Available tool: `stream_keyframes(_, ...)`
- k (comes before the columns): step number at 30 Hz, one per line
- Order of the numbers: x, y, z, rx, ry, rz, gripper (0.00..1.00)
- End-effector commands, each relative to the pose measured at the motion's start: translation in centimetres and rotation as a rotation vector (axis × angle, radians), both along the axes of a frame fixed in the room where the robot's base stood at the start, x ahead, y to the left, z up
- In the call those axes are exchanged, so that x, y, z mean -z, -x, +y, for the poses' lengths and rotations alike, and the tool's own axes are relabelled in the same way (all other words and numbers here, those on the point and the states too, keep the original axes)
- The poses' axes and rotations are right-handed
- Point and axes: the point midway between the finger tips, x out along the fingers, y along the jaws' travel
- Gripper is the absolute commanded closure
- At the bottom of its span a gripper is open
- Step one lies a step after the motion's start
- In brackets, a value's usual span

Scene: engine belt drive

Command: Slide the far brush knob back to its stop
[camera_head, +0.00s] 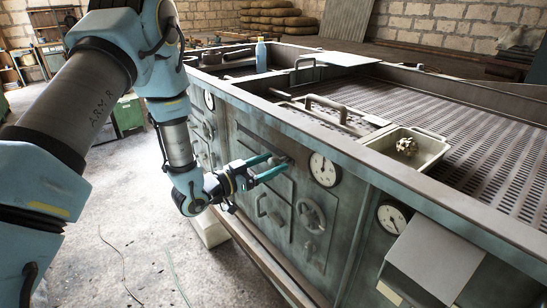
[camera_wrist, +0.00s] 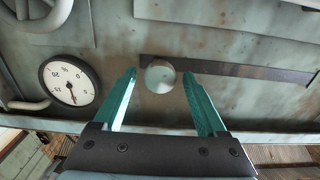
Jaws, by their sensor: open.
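A pale round knob (camera_wrist: 159,78) shows in the wrist view at the left end of a dark straight slot (camera_wrist: 245,72) in the green-grey machine panel. The slot runs off to the right in that view. My gripper (camera_wrist: 160,74) is open, with one teal fingertip on each side of the knob and a visible gap on both sides. In the head view my gripper (camera_head: 279,163) reaches the upper front panel, just left of a white dial gauge. The knob is mostly hidden by the fingers there. I cannot tell how deep the fingertips sit around it.
The white gauge (camera_head: 324,170) is close beside the fingers; it also shows in the wrist view (camera_wrist: 70,82). A handwheel (camera_head: 310,216) and a handle (camera_head: 268,212) stick out below. A tray (camera_head: 425,155) and a blue bottle (camera_head: 261,56) stand on top. Floor at left is mostly clear.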

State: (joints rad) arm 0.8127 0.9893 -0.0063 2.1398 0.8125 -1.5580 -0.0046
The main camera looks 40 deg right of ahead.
Motion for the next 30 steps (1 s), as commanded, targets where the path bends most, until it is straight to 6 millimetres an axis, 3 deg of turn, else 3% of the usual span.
stream_keyframes(4, -0.04, 0.13, -0.93, 0.001, 0.000, 0.001, 0.26)
stream_keyframes(13, 0.04, 0.10, -1.08, 0.000, 0.000, 0.001, 0.27)
stream_keyframes(30, 0.02, 0.10, -1.05, 0.000, 0.000, 0.001, 0.91)
